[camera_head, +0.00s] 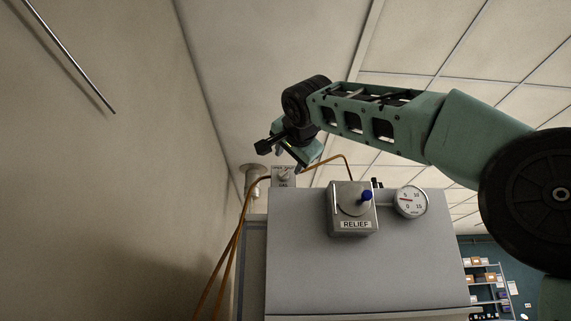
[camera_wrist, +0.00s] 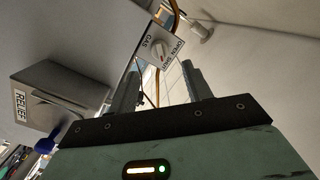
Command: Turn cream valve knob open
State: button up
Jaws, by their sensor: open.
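The cream valve knob (camera_wrist: 159,51) sits on a small pale plate marked GAS, OPEN and SHUT in the wrist view. In the head view the same knob (camera_head: 284,174) is small, at the back left of the grey cabinet. My gripper (camera_wrist: 160,78) is open and empty, its two fingers apart. In the wrist view the knob shows beyond and between the fingertips, with a gap. In the head view my gripper (camera_head: 284,152) is just above the knob plate. I cannot tell which mark the knob points to.
The grey cabinet (camera_head: 400,265) carries a RELIEF box (camera_head: 345,224) with a blue-tipped lever (camera_head: 366,197) and a round gauge (camera_head: 411,202). Copper pipes (camera_head: 233,245) run past the knob plate. A wall (camera_head: 110,180) stands at left, with a thin rod high on it.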

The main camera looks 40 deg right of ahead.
aim_at(285, 172)
jog(key=p+x, duration=0.2)
jog(key=x, duration=0.5)
jog(key=shift+p, duration=0.3)
jog(key=c, duration=1)
